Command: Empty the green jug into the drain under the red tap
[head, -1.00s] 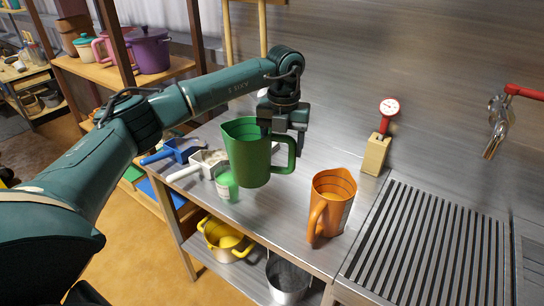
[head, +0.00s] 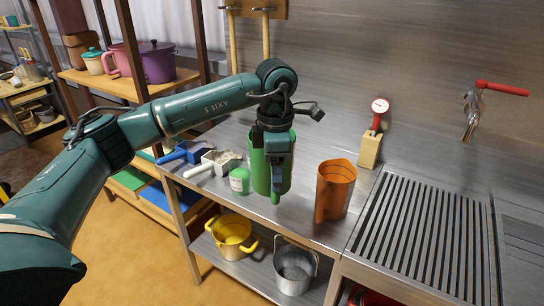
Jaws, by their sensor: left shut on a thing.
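My left gripper (head: 277,165) is shut on the green jug (head: 260,172) and partly covers it. The jug is upright, at the front part of the steel counter; I cannot tell for sure whether its base is clear of the top. Its contents are hidden. The red tap (head: 500,88) is on the back wall at the right, its metal spout pointing down. The slatted drain (head: 425,235) lies to the right of the jug, to the left of and in front of the tap. My right gripper is not in view.
An orange jug (head: 335,190) stands between the green jug and the drain. A dial gauge on a wooden block (head: 370,150) stands behind it. A small green-and-white container (head: 239,180), a white scoop (head: 213,164) and a blue scoop (head: 188,152) are at the left.

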